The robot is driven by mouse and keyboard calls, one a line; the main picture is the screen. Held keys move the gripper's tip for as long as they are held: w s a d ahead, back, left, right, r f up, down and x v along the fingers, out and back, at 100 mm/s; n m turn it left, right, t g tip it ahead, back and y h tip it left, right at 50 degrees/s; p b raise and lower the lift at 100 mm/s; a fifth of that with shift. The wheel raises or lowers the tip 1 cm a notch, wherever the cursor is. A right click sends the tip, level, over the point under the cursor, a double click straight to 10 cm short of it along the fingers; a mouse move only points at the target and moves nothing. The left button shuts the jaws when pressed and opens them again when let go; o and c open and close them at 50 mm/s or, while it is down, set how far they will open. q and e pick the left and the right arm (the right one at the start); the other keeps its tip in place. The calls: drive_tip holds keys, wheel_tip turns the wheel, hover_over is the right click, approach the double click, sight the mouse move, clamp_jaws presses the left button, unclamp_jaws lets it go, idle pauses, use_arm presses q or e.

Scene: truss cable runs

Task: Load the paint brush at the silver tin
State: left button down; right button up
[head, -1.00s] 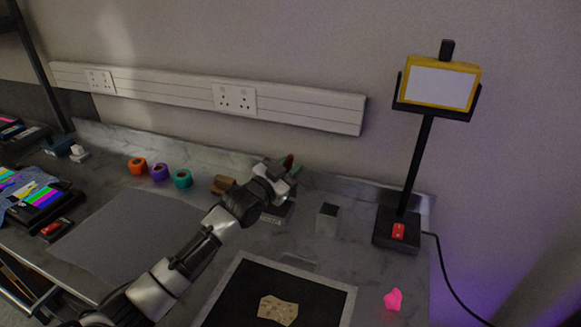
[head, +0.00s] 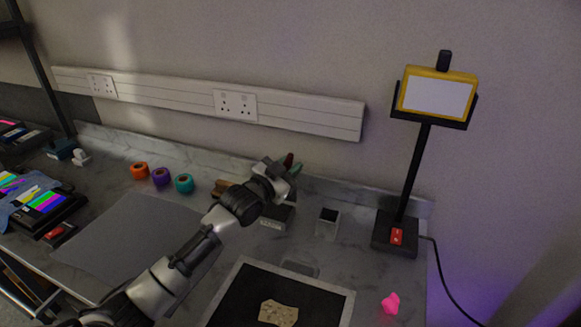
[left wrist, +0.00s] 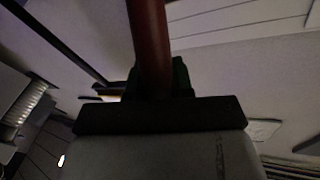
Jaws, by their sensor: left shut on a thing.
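My left gripper (head: 283,182) is over the back of the bench, above a grey labelled box. It is shut on a stick-like thing with a red-brown handle, most likely the paint brush (left wrist: 150,45). In the left wrist view the handle rises from the dark fingers; its tip (head: 289,160) shows just above the gripper in the head view. The bristles are hidden. A small silvery square container with a dark top (head: 328,222), which looks like the silver tin, stands to the right of the gripper, apart from it. My right gripper is out of view.
The grey box (head: 277,217) is partly hidden by my gripper. Orange, purple and teal rolls (head: 184,183) stand at the back left. A framed black panel (head: 240,300) lies in front, a pink lump (head: 390,303) right of it. A lamp-like stand (head: 395,235) is at right.

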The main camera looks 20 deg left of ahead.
use_arm(q)
wheel_tip(320, 180, up, 5)
drive_tip(key=p, duration=0.3)
drive_tip(key=shift+f, duration=0.1)
idle(0.3)
